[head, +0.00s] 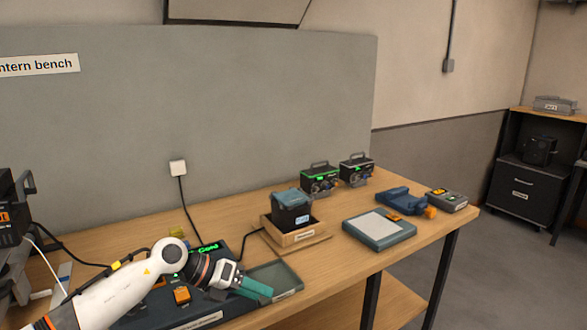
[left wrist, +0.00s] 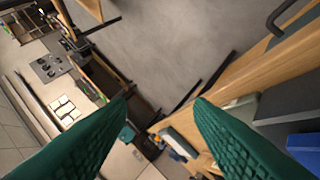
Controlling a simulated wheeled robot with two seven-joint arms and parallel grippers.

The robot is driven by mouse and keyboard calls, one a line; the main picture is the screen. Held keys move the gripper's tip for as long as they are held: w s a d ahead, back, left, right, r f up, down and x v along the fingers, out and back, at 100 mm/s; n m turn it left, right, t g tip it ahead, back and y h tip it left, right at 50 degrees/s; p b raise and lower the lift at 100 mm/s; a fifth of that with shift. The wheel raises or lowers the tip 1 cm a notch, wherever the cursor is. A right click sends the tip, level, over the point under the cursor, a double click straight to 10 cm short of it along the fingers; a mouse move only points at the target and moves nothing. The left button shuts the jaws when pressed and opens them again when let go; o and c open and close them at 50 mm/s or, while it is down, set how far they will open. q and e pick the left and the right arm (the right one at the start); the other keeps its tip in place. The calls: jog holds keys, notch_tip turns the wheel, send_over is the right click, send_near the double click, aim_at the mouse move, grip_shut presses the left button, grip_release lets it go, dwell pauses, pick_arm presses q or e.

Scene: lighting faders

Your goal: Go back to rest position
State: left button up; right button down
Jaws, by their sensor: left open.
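My left gripper (head: 262,289) reaches in from the lower left, over the dark blue console (head: 200,318) and its tray at the bench front. Its teal fingers point right and hold nothing that I can see. In the left wrist view the two teal fingers (left wrist: 161,102) stand wide apart, with floor and furniture beyond them. The console has an orange fader cap (head: 182,295) and a green lit display (head: 209,247); my arm hides part of it. My right gripper is not in view.
On the wooden bench (head: 330,262) stand a wooden box (head: 283,236) holding a dark block, a grey-topped pad (head: 380,229), a blue device (head: 400,200) and two black units (head: 319,180). A grey panel (head: 120,130) stands behind. Bench between box and pad is clear.

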pick_arm(q)
jog(key=s+d+r+n+t+h, duration=0.4)
jog(key=d+h, duration=0.2)
jog(key=d, duration=0.2)
jog(key=s+a+f+n+t+y, duration=0.4)
jog(key=a+n+y, duration=0.4)
jog(key=n, duration=0.7)
jog(key=s+a+f+n+t+y, duration=0.3)
jog(key=a+f+n+t+y, duration=0.35)
jog(key=n, duration=0.85)
jog(key=s+a+f+n+g+y, duration=0.15)
jog(key=s+f+g, duration=0.25)
jog(key=s, duration=0.4)
jog(key=s+a+f+n+g, duration=0.2)
jog(key=s+f+g, duration=0.25)
jog(key=s, duration=0.35)
jog(key=s+a+f+n+g+y, duration=0.15)
jog(key=s+f+g, duration=0.25)
jog(key=s, duration=0.4)
notch_tip(320, 180, down, 26)
jog(key=s+g, duration=0.1)
jog(key=g, duration=0.1)
jog(key=s+a+f+g, duration=0.1)
jog(key=s+a+f, duration=0.2)
jog(key=s+f, duration=1.3)
jog(key=shift+s+h, duration=0.3)
jog(key=shift+h, duration=0.05)
